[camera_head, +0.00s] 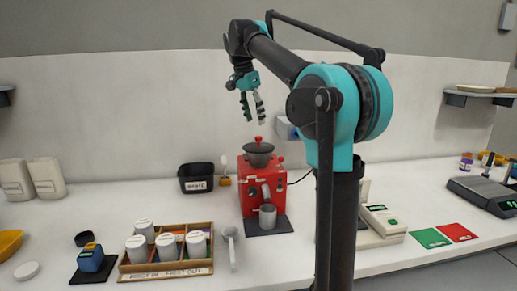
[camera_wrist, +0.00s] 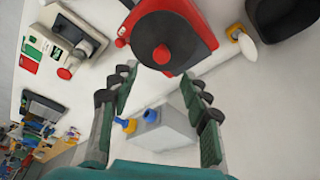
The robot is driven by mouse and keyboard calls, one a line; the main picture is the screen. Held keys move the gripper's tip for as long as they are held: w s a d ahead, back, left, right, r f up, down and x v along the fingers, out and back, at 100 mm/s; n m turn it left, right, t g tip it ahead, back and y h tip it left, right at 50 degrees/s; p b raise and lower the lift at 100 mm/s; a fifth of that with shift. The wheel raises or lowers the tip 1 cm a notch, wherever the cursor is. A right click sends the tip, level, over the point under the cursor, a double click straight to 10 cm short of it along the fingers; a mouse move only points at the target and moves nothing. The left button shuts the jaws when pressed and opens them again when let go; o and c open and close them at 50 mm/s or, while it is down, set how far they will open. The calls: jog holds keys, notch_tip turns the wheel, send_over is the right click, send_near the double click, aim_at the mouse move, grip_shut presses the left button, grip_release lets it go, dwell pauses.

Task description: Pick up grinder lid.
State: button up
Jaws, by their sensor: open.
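The red grinder (camera_head: 253,190) stands upright on the white counter, near the middle. Its dark grey lid (camera_head: 259,147) with a red knob sits on top. In the wrist view the lid (camera_wrist: 150,28) and its red knob (camera_wrist: 162,54) show at the top centre, just beyond the fingertips. My gripper (camera_head: 253,106) is open and empty, its fingers pointing down, above the lid and apart from it. The open fingers also show in the wrist view (camera_wrist: 160,88), with nothing between them touching either one.
A black bin (camera_head: 196,185) stands left of the grinder. A metal cup (camera_head: 267,216) stands in front on a dark mat. A wooden tray (camera_head: 165,271) holds several white canisters. A grey wall box (camera_head: 284,128) is behind the grinder. A scale (camera_head: 484,194) is far right.

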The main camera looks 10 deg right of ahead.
aim_at(258, 137)
jog(key=x, duration=0.9)
jog(key=shift+w, duration=0.1)
jog(key=shift+r, duration=0.1)
grip_shut()
